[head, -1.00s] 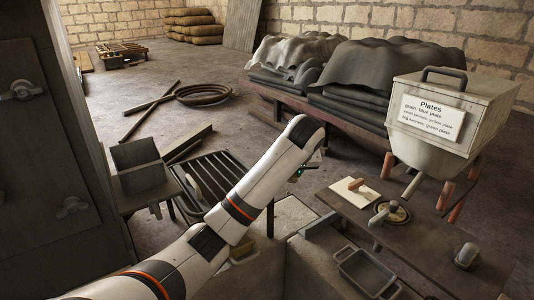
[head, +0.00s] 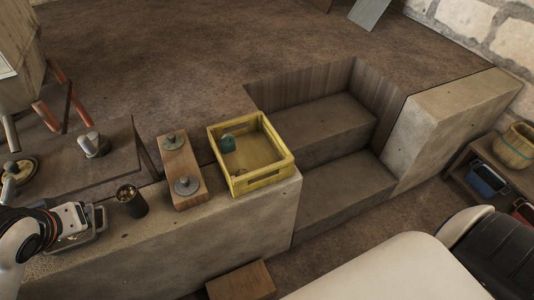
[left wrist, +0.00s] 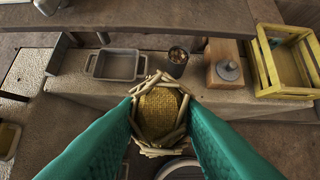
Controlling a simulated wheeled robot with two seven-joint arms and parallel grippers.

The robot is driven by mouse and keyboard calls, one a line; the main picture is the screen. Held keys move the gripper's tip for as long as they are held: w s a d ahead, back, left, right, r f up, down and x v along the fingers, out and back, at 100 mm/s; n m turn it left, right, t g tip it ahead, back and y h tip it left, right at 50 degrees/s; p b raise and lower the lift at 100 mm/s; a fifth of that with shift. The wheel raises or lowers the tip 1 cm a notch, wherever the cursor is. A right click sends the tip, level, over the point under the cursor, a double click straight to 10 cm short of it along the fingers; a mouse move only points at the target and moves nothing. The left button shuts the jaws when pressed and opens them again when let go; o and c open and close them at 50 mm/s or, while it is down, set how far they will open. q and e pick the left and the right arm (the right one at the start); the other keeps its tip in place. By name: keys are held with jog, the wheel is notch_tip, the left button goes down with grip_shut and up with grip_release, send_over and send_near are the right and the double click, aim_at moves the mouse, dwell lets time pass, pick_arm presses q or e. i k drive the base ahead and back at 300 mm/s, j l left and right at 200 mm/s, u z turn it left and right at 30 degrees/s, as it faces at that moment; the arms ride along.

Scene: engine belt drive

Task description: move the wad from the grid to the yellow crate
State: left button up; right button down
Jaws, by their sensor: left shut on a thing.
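The wad (left wrist: 160,112), a yellow-brown woven lump ringed by pale sticks, is between the green fingers of my left gripper (left wrist: 160,115) in the left wrist view. The gripper is shut on it, above the stone ledge. In the head view my left arm comes in at the lower left; its fingers and the wad cannot be made out there. The yellow crate (head: 265,181) stands on the ledge's right end, open at the top, with a small teal thing (head: 228,143) inside. It also shows at the right in the left wrist view (left wrist: 284,93). My right gripper is out of view.
Along the stone ledge (head: 225,235), between my left arm and the crate, stand a grey tray (left wrist: 115,66), a dark cup (head: 131,202) and a wooden block with knobs (head: 181,165). Sunken steps (head: 335,195) lie right of the crate.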

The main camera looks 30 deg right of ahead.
aim_at(247, 142)
jog(key=l+z, duration=0.3)
jog(key=z, duration=0.2)
jog(key=i+l+z, duration=0.2)
jog(key=z, duration=0.3)
jog(key=i+l+z, duration=0.15)
jog(key=z, duration=0.3)
jog(key=i+l, duration=0.25)
jog(key=l, duration=0.1)
